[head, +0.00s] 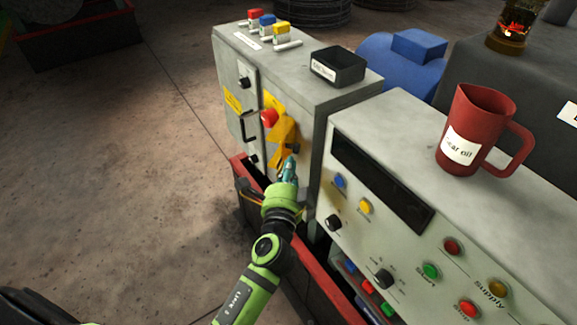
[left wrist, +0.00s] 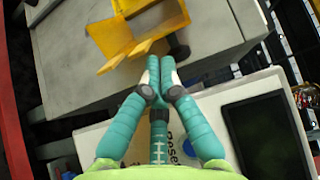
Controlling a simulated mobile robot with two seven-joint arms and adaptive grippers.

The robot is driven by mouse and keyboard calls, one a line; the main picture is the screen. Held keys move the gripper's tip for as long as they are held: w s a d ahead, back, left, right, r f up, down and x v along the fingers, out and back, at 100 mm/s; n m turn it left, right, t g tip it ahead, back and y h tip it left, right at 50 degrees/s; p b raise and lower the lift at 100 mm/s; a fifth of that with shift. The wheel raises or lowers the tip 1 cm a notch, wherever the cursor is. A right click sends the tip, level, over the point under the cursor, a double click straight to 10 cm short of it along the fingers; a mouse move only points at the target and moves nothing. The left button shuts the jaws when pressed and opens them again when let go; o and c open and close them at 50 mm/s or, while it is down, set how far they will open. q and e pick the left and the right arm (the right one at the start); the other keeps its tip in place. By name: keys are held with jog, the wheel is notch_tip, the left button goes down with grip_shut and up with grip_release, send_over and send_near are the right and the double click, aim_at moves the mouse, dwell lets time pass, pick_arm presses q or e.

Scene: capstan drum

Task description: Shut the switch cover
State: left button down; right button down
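The yellow switch cover (head: 283,134) is on the front of the grey cabinet and stands out from the panel, apparently open. In the left wrist view the cover (left wrist: 112,36) shows as angled yellow plates, with a black knob (left wrist: 179,47) beside it. My left gripper (head: 290,165) is just below and in front of the cover. In the left wrist view the left gripper's (left wrist: 158,70) teal fingers come together at the tips, with nothing visible between them. The tips lie close to the cover's lower edge; I cannot tell whether they touch. My right gripper is not in view.
A red emergency button (head: 269,118) is beside the cover. To the right, a control console (head: 400,125) bears a red jug (head: 480,130). Open floor (head: 120,170) lies left.

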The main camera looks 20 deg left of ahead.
pick_arm(q)
jog(key=shift+s+a+m+h+p, duration=0.15)
jog(key=shift+a+m+h+p, duration=0.3)
jog(key=shift+a+h, duration=0.15)
